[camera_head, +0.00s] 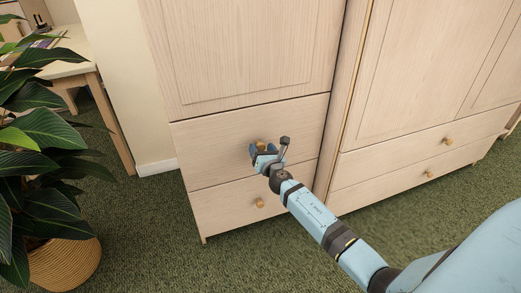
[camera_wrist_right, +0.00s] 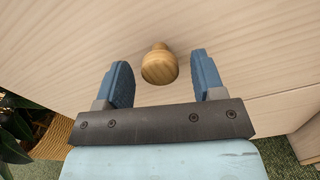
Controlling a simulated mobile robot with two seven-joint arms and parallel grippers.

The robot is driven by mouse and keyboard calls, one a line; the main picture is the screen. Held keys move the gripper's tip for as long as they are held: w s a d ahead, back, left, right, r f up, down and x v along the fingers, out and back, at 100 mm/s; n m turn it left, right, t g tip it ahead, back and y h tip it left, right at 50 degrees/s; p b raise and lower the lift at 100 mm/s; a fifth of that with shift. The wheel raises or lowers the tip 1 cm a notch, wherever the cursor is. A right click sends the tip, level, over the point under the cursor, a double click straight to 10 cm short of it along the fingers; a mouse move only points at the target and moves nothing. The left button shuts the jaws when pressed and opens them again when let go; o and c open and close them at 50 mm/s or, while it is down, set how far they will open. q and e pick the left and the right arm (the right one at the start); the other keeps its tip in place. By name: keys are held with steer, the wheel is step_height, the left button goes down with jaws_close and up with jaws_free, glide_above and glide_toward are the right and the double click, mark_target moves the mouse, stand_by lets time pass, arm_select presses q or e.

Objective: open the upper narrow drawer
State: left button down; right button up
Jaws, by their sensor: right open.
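The upper narrow drawer (camera_head: 222,148) is in the left, narrower part of the pale wood cabinet, below a tall door panel. It looks closed, its front level with the cabinet face. Its round wooden knob (camera_head: 261,145) is partly hidden by my right gripper (camera_head: 268,156). In the right wrist view the knob (camera_wrist_right: 159,66) is between and just beyond the two open blue fingers (camera_wrist_right: 161,82), with gaps on both sides. The fingers do not touch it. My left gripper is not in view.
The lower narrow drawer (camera_head: 225,205) has its own knob (camera_head: 260,203). Wide drawers (camera_head: 400,150) lie to the right. A leafy plant in a woven pot (camera_head: 65,264) stands at the left, near a wooden table (camera_head: 72,62). Green carpet (camera_head: 150,220) is clear in front.

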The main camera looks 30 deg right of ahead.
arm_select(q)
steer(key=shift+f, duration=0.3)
arm_select(e)
steer(key=shift+x, duration=0.75)
